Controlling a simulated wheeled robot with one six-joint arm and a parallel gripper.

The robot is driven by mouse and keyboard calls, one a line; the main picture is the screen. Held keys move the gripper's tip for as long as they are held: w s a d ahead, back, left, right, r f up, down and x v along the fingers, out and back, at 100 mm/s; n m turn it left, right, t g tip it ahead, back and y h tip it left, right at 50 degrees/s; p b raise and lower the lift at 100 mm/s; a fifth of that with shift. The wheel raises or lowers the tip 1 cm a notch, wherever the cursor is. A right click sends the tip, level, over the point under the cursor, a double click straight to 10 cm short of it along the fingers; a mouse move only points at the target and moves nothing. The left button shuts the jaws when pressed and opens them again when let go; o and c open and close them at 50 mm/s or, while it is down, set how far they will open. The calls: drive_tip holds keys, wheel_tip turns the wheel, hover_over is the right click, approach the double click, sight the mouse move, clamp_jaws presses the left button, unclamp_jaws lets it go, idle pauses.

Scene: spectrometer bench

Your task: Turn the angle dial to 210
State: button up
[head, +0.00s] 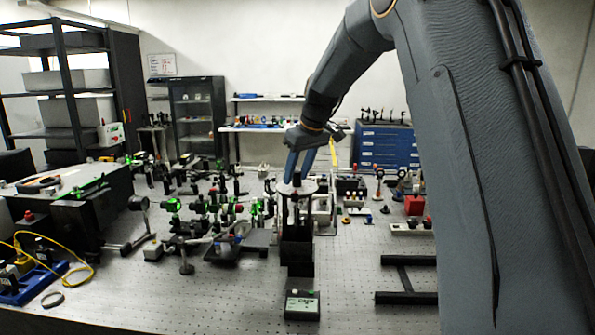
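The angle dial seems to be the pale round plate (308,187) on top of a dark upright stand (296,248) near the middle of the bench. A small dark knob (297,178) stands on the plate. Its scale and pointer are too small to read. My gripper (297,179) reaches down from the upper right, with its two blue-grey fingers apart and their tips at the knob. I cannot tell whether the fingers touch the knob or only stand around it. A small dark box with a pale green display (302,305) lies in front of the stand; its reading is not legible.
Crowded optical mounts with green parts (200,208) stand to the left of the stand. More posts and a red block (414,205) are to the right. A black frame (405,297) lies at the front right. The perforated bench top (190,305) is clear at the front left.

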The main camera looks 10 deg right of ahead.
drive_tip(key=shift+f, duration=0.2)
drive_tip(key=shift+c, duration=0.3)
clamp_jaws()
drive_tip(key=shift+m, duration=0.3)
